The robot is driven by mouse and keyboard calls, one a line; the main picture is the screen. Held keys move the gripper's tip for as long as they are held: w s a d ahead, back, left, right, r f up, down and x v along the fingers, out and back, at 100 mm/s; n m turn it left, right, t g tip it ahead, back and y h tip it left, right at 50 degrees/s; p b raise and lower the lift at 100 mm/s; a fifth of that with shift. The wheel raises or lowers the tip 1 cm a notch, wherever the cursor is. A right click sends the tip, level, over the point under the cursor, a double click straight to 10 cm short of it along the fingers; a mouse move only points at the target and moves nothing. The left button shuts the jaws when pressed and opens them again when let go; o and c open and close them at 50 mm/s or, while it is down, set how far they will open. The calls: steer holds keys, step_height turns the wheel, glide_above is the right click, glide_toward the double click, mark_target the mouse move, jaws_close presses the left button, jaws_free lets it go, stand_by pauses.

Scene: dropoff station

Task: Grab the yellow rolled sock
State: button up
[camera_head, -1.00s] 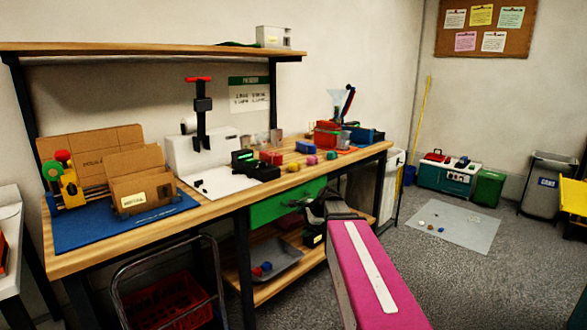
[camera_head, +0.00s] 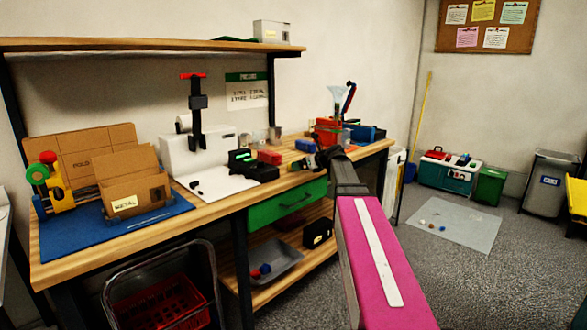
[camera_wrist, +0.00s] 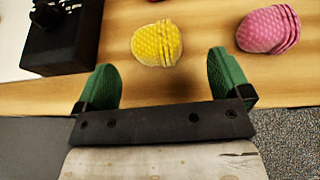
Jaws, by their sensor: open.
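The yellow rolled sock (camera_wrist: 157,44) lies on the wooden workbench (camera_wrist: 180,95) near its front edge. In the wrist view it is just ahead of my gripper (camera_wrist: 162,76), roughly centred between the two green fingers. My gripper is open and empty, with the sock apart from both fingers. In the head view my gripper (camera_head: 324,160) is at the bench's front edge above the green drawer, and its fingers are mostly hidden by my arm.
A pink rolled sock (camera_wrist: 267,28) lies right of the yellow one. A black device (camera_wrist: 62,38) stands close on the left. A red box (camera_head: 270,157) and a blue block (camera_head: 305,145) are on the bench. The green drawer (camera_head: 288,204) is below.

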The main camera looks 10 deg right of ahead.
steer(key=shift+a+x, duration=0.2)
steer(key=shift+x, duration=2.8)
steer(key=shift+s+r, duration=0.15)
steer(key=c, duration=1)
